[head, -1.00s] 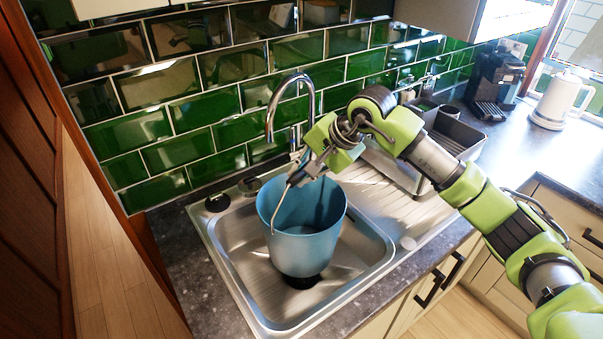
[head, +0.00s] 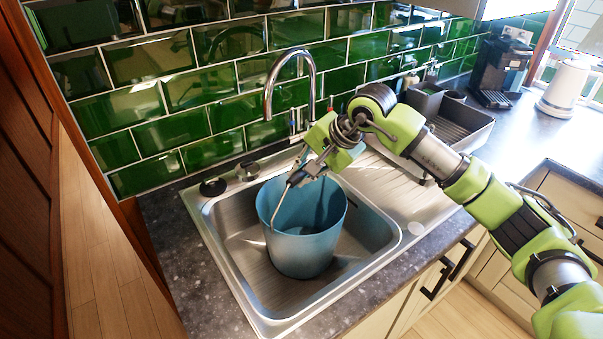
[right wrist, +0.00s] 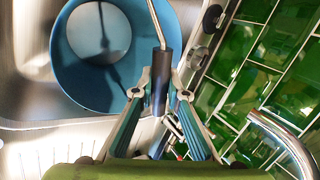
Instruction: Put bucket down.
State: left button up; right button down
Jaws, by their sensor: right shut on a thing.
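The blue bucket (head: 303,250) is upright inside the steel sink basin (head: 236,262). Its base covers the drain and looks to be at or very near the basin floor; contact is hard to tell. My right gripper (head: 299,178) is above the bucket's rim on its far left side, shut on the raised wire handle (head: 276,208). In the right wrist view, the fingers (right wrist: 160,92) close around the handle's dark grip (right wrist: 162,66), and the bucket (right wrist: 72,62) shows open and empty beside it. My left gripper is out of view.
A curved chrome tap (head: 271,88) stands behind the bucket, close to my right gripper. A ribbed drainboard (head: 395,193) and a grey dish rack (head: 468,125) lie to the right. A coffee machine (head: 503,66) and white kettle (head: 566,90) stand farther right. Green tiles (head: 210,125) back the counter.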

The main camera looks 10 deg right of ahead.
jog(key=shift+f, duration=0.15)
dwell(0.5)
jog(key=c, duration=2)
grip_release()
jog(key=shift+c, duration=0.2)
jog(key=shift+o, duration=0.6)
jog(key=c, duration=0.4)
jog(key=shift+s, duration=0.1)
jog(key=shift+p+v, duration=0.4)
jog(key=shift+v, duration=2.1)
